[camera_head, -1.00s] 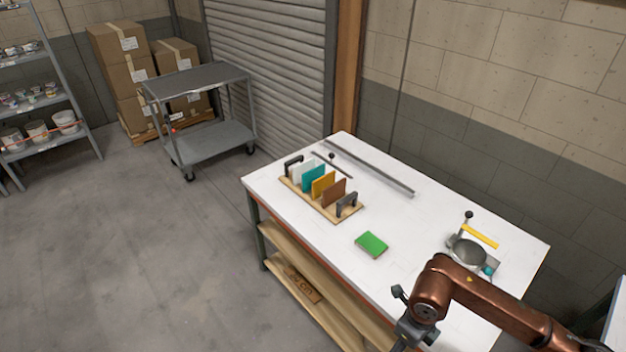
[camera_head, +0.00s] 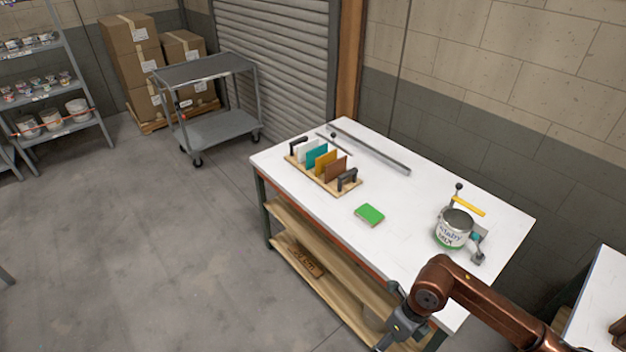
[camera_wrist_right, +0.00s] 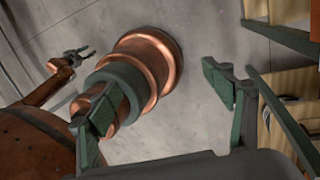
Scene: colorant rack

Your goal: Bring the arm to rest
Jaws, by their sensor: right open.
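My right arm comes in from the lower right in the head view, bent at a copper joint. Its gripper (camera_head: 388,340) points down at the table's near edge, partly cut off by the frame. In the right wrist view this gripper (camera_wrist_right: 152,95) has its two dark green fingers wide apart, with nothing held. Behind them are the grey floor and my own copper and green body. My left arm shows small at the upper left of that view, with its gripper (camera_wrist_right: 80,53) clear of objects; its jaws are too small to judge.
The white worktable (camera_head: 420,225) carries a rack of coloured panels (camera_head: 322,168), a green block (camera_head: 369,215), a labelled can (camera_head: 454,230) and a long grey bar (camera_head: 370,150). A second table (camera_head: 600,300) stands at right. A cart (camera_head: 210,100) stands behind.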

